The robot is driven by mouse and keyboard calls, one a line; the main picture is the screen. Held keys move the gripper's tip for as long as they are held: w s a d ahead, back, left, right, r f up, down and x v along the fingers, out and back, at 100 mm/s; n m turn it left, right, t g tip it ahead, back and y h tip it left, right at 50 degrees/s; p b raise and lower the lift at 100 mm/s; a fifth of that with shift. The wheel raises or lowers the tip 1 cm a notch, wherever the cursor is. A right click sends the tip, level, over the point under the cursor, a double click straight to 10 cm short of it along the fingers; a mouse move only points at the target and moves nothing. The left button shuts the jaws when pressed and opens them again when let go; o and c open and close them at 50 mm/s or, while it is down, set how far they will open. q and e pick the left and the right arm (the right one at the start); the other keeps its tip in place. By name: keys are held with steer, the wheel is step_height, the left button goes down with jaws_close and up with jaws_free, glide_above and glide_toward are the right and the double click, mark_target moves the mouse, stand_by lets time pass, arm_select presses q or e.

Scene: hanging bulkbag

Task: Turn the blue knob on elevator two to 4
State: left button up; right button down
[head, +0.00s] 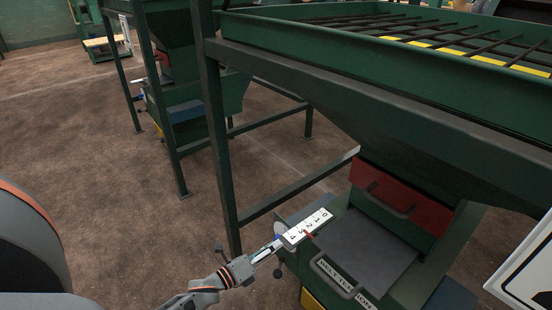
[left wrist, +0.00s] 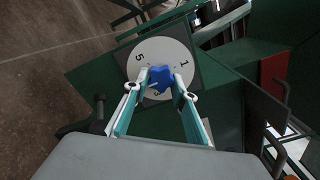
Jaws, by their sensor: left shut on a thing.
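The blue knob (left wrist: 161,78) sits at the centre of a round white dial (left wrist: 178,55) in the left wrist view. The numbers 5, 1 and part of a 3 show on the dial; the 3 is partly hidden by the knob and fingers, and other marks are hidden. My left gripper (left wrist: 160,82) has its two fingers on opposite sides of the knob and is shut on it. In the head view my left gripper (head: 268,250) reaches the dial's side of the green machine, and the knob is mostly hidden. My right gripper is not in view.
A red panel with a handle (head: 401,194) and a green frame post (head: 219,140) stand close by. A second green machine (head: 205,98) stands farther back. Brown floor on the left is clear.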

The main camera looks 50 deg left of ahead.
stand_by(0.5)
arm_select(q)
steer(key=o, duration=1.1)
steer(key=shift+s, duration=0.15)
steer(key=s+a, duration=0.1)
steer(key=s, duration=1)
steer(key=shift+s, duration=0.4)
